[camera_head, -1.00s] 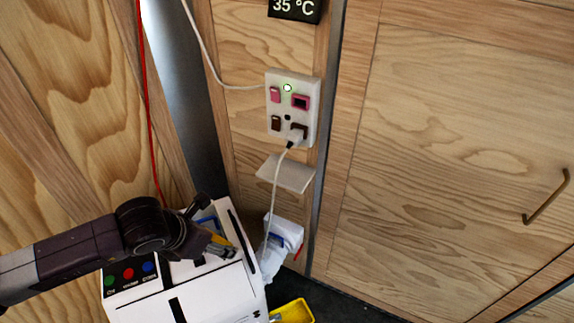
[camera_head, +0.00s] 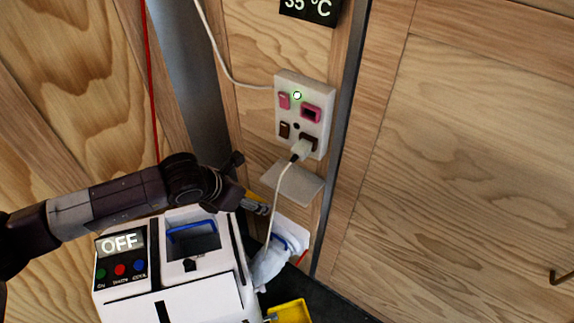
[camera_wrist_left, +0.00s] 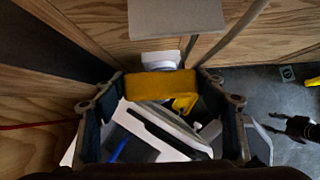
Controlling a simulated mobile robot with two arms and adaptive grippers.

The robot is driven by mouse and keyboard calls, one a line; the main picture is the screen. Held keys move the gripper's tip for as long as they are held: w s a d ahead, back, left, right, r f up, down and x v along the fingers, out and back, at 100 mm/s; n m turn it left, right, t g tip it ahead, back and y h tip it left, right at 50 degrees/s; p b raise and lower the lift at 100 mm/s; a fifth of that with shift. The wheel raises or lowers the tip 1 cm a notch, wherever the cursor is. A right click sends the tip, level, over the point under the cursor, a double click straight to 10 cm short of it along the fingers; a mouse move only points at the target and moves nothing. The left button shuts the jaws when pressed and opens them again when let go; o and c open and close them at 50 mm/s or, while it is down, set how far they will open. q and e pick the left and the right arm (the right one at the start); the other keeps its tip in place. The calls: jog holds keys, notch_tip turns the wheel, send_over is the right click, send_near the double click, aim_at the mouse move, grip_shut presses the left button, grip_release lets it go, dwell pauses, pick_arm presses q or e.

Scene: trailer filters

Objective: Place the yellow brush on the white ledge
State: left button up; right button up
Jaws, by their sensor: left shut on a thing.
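The yellow brush (camera_wrist_left: 160,84) is between the fingers of my left gripper (camera_wrist_left: 162,92) in the left wrist view. The white ledge (camera_head: 293,184) sticks out from the wooden wall below the socket panel. The brush is left of the ledge and apart from it in the head view. The ledge also shows ahead of the brush in the left wrist view (camera_wrist_left: 177,18).
A white machine (camera_head: 172,309) with an OFF display stands below my left arm. A white cable (camera_head: 273,208) hangs from the socket panel (camera_head: 304,112) across the ledge. A white bag-like thing (camera_head: 290,238) and a yellow container (camera_head: 291,312) are below. A dark claw-like thing (camera_wrist_left: 297,126) is unclear.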

pick_arm(q)
jog(key=w+d, duration=0.2)
jog(key=w+d+p, duration=0.1)
jog(key=w+d, duration=0.1)
jog(key=w, duration=0.1)
jog(key=w+d, duration=0.2)
jog(key=w, duration=0.1)
jog(key=shift+d+p, duration=0.1)
jog(key=shift+p, duration=0.3)
jog(key=w+d, duration=0.2)
jog(key=shift+w+d+p, duration=0.1)
jog(key=shift+w+p, duration=0.2)
jog(key=shift+w+d+p, duration=0.1)
jog(key=shift+w+p, duration=0.1)
jog(key=shift+p, duration=0.15)
jog(key=shift+f, duration=0.35)
jog(key=shift+f, duration=0.1)
jog(key=shift+f, duration=0.15)
jog(key=o, duration=1)
